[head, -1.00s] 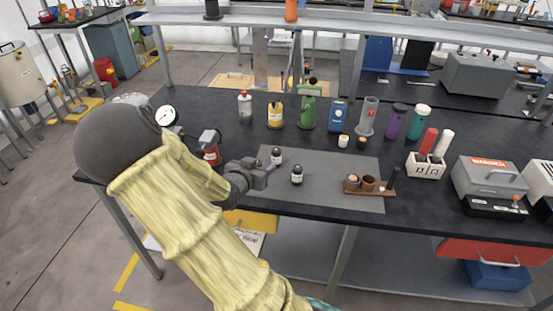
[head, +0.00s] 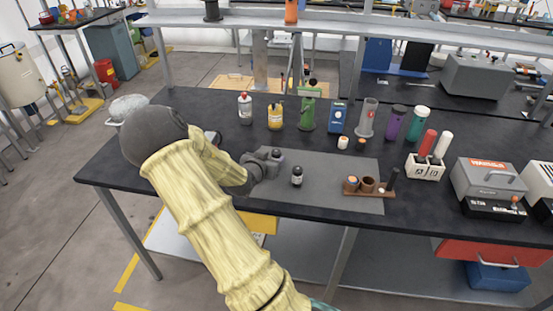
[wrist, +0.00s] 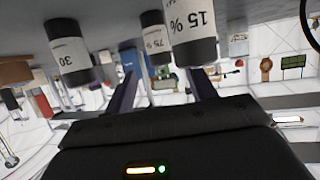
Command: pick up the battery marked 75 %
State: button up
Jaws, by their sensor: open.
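In the wrist view, which is upside down, the battery marked 75 % (wrist: 153,40) is a dark cylinder with a white label, standing beyond and between my fingertips. A battery marked 15 % (wrist: 192,38) is closer, by the right finger, and partly overlaps it. A battery marked 30 (wrist: 68,52) is to the left. My gripper (wrist: 164,78) is open with nothing between its fingers. In the head view my gripper (head: 269,163) is low over the grey mat, beside one dark-topped battery (head: 276,153); another (head: 297,175) stands to its right. Their marks are unreadable there.
A wooden holder (head: 368,193) with copper cups is at the mat's right. A yellow bottle (head: 275,115), a green bottle (head: 307,114) and a blue device (head: 338,117) stand behind. The mat (head: 325,200) is clear at its front.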

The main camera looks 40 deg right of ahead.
aim_at(275, 154)
jog(key=x, duration=0.4)
dwell(0.3)
jog(key=shift+r, duration=0.1)
jog(key=c, duration=1.1)
